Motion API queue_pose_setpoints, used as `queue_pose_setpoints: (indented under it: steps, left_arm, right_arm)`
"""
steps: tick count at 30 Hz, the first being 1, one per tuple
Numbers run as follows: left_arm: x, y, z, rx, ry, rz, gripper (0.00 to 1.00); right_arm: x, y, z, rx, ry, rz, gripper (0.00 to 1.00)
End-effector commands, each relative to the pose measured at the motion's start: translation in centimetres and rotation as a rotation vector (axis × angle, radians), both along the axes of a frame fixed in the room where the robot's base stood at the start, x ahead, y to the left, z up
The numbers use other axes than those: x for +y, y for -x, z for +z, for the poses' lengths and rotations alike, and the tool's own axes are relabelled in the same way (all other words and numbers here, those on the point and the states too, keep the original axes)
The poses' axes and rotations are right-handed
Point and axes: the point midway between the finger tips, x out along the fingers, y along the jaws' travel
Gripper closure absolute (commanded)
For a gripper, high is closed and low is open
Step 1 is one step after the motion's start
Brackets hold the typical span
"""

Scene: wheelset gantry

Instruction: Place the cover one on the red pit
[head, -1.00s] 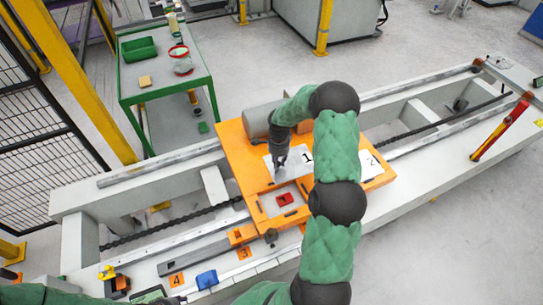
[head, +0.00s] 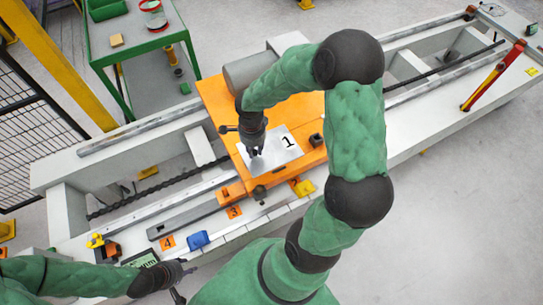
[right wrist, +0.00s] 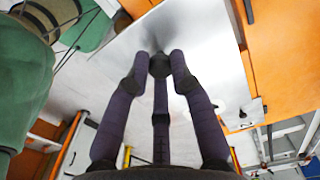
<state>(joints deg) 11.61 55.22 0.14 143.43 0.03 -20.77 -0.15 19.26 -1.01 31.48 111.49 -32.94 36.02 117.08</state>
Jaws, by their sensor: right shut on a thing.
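Cover one (head: 285,143) is a flat silver plate marked "1" over the front part of the orange carriage (head: 212,100). It also shows in the right wrist view (right wrist: 215,70). My right gripper (head: 255,152) stands above it, and its fingers (right wrist: 160,65) are closed on the dark knob of the plate. The red pit is not visible now; the cover and my arm block that area. I cannot tell whether the plate touches the carriage. My left gripper (head: 184,279) is empty at the lower left, its fingers spread apart.
A blue block (head: 198,240) and labels 3 (head: 233,211) and 4 (head: 167,242) lie along the front ledge. A yellow piece (head: 305,187) is near the carriage's front edge. A green cart (head: 137,50) stands behind. A red-yellow bar (head: 493,77) is at right.

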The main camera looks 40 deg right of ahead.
Motion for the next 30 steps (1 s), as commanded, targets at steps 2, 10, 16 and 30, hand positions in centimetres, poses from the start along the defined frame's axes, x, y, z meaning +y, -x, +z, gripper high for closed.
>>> queue_pose_setpoints:
  steps: [2, 10, 16, 30]
  left_arm:
    - [0.0, 0.0, -1.0, 0.000, 0.000, 0.000, 0.60]
    - [0.0, 0.0, -2.2, 0.000, 0.000, 0.000, 0.60]
    - [0.0, 0.0, -2.6, 0.000, 0.000, 0.000, 0.60]
    - [0.0, 0.0, -5.1, 0.000, 0.000, 0.000, 0.60]
  right_arm:
    - [1.7, 1.3, -0.4, -0.003, 0.001, 0.006, 1.00]
    - [5.0, 4.4, -1.2, -0.003, 0.005, 0.009, 1.00]
    - [4.9, 4.4, -1.8, -0.002, 0.006, 0.006, 1.00]
    - [-1.2, -2.2, -6.8, 0.003, 0.005, 0.006, 1.00]
